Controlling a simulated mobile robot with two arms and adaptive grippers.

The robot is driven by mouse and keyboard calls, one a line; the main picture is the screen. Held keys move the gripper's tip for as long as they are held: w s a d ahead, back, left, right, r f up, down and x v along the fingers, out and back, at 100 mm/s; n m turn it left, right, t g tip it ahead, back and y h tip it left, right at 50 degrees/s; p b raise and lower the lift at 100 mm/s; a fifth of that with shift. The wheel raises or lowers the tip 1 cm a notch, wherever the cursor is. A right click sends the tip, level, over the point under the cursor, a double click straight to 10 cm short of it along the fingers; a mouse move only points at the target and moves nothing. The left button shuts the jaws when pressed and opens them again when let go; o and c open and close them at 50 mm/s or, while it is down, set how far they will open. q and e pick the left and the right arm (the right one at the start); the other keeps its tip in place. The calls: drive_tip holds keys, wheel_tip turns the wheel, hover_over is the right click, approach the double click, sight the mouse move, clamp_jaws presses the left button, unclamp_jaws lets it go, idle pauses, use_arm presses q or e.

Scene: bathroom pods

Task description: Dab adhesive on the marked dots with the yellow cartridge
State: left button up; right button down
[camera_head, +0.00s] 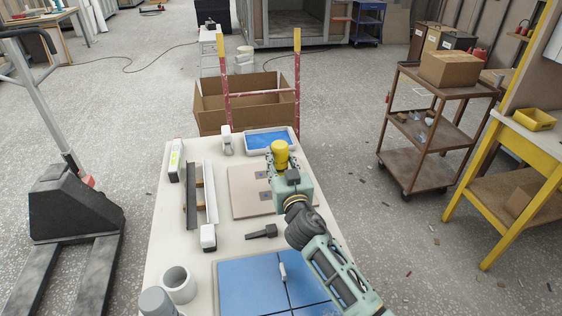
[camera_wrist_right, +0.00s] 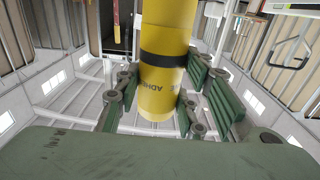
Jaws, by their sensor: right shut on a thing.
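My right gripper (camera_head: 283,167) reaches over the worktable from the lower right. It is shut on the yellow cartridge (camera_head: 280,150), whose yellow end stands up above the jaws. In the right wrist view the cartridge (camera_wrist_right: 166,75) rises between the fingers, with a black band and part of its printed lettering showing. Below and left of the gripper lies a flat beige board (camera_head: 243,205) with small blue marked squares (camera_head: 264,196). The arm and gripper cover the board's right part, and the cartridge's tip cannot be made out. My left gripper is not in view.
On the table, a metal channel (camera_head: 210,193) stands left of the board, a blue tray (camera_head: 270,151) behind it, a dark tool (camera_head: 262,232) and blue tiles (camera_head: 240,282) in front. A cardboard box (camera_head: 245,105) is beyond the table.

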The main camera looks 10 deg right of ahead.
sight(282, 152)
drive_tip(key=shift+r+p, duration=1.5)
drive_tip(key=shift+r, duration=0.4)
